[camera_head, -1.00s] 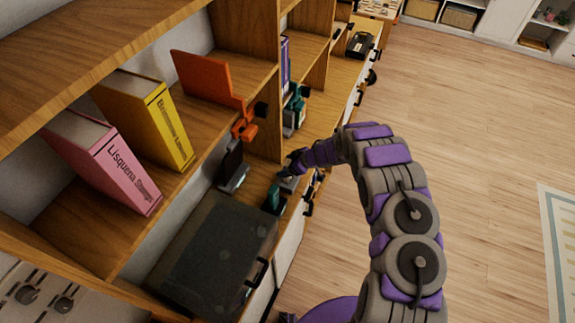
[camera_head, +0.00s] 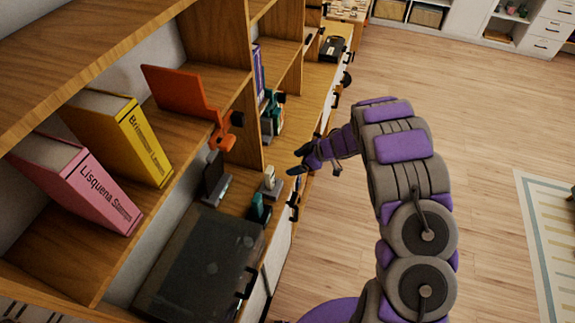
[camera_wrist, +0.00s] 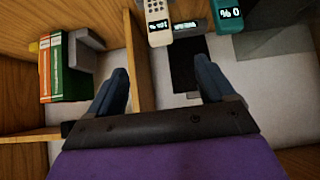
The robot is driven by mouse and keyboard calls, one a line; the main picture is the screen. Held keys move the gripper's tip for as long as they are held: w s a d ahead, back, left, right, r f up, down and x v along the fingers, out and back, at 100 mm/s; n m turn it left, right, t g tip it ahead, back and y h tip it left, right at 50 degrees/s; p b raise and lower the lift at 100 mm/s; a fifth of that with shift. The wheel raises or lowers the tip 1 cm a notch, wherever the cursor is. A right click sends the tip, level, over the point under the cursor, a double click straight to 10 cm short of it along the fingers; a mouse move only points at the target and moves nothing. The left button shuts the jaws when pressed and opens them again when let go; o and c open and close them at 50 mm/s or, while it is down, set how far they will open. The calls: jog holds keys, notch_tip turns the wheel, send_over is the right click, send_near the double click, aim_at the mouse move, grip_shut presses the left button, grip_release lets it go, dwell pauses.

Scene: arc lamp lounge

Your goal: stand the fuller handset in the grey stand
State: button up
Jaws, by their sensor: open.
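In the wrist view the cream handset (camera_wrist: 157,12) and the teal handset (camera_wrist: 229,12) show at the top edge. Both carry small lit percent displays; the teal one seems to read 0, and the cream one is too small to read. My gripper (camera_head: 313,168) is open and empty, to the right of the cream handset and apart from it. Its spread fingers (camera_wrist: 161,66) hold nothing.
A dark upright panel on a grey base (camera_head: 214,178) stands left of the handsets. A large dark case (camera_head: 200,262) lies in front. An orange bookend (camera_head: 185,92) and books (camera_head: 125,130) fill the shelf above.

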jog(key=shift+v, duration=0.9)
jog(key=w+d+r+m+t+h+b, duration=0.2)
jog(key=w+d+r+m+t+h, duration=0.15)
jog(key=d+r, duration=0.35)
jog(key=w+d+r+m+t+h+b, duration=0.2)
jog(key=w+d+r+t+h, duration=0.15)
jog(key=d+r, duration=0.35)
jog(key=s+d+r+m+g+h+b, duration=0.1)
jog(key=s+d+r+m+h+b, duration=0.1)
jog(key=s+d+r+m+h, duration=0.55)
jog(key=s+f+g+b, duration=0.3)
jog(key=s+g, duration=0.2)
jog(key=s, duration=1.5)
jog(key=s+a+f+g+y+b, duration=0.1)
jog(key=s+a, duration=0.3)
jog(key=s, duration=0.4)
jog(key=s+a+f+g+y+b, duration=0.1)
jog(key=s+a+f+g+y, duration=0.1)
jog(key=s+a, duration=0.3)
jog(key=s+a+f+m+g+y+b, duration=0.1)
jog(key=s+a+f+g+y, duration=0.1)
jog(key=s, duration=1)
jog(key=a+y, duration=0.1)
jog(key=a, duration=0.1)
jog(key=shift+s+a+f+g, duration=0.2)
jog(key=shift+a+f+g, duration=0.1)
jog(key=shift+a+g, duration=0.1)
